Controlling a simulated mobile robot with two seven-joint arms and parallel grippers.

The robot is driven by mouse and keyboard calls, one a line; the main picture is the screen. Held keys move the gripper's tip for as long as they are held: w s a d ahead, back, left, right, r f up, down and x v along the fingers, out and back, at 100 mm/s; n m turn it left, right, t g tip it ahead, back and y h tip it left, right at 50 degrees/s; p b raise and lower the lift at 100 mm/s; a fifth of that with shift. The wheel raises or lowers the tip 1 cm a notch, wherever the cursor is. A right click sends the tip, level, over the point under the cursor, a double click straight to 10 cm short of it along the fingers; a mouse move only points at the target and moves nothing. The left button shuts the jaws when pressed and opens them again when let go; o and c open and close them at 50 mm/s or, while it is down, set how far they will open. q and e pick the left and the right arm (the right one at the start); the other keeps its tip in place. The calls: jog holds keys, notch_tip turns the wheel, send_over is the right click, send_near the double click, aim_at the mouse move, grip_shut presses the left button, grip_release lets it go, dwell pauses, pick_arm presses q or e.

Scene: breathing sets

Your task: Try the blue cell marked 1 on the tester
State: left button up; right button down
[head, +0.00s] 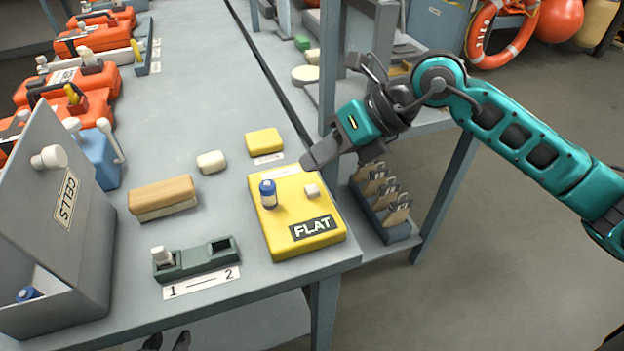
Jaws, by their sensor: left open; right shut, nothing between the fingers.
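Another blue cell (28,293) shows low in the grey CELLS box (85,270) at the left. No number is readable on either. A green two-place holder (205,261) has a white-topped piece (162,257) at place 1; place 2 looks empty. Which thing is the tester I cannot tell. My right gripper (310,161) is shut and empty above the FLAT block's back edge. My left gripper's dark fingertips (166,342) show apart below the table's front edge.
A small white piece (312,190) sits on the FLAT block. A wooden-topped block (163,196), a white block (211,162) and a small yellow box (265,141) stand behind the holder. Orange cases (75,108) line the left. The table's far middle is clear.

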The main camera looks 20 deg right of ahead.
jog(key=shift+r+p, duration=0.75)
jog(key=shift+r, duration=0.7)
jog(key=shift+f, duration=0.1)
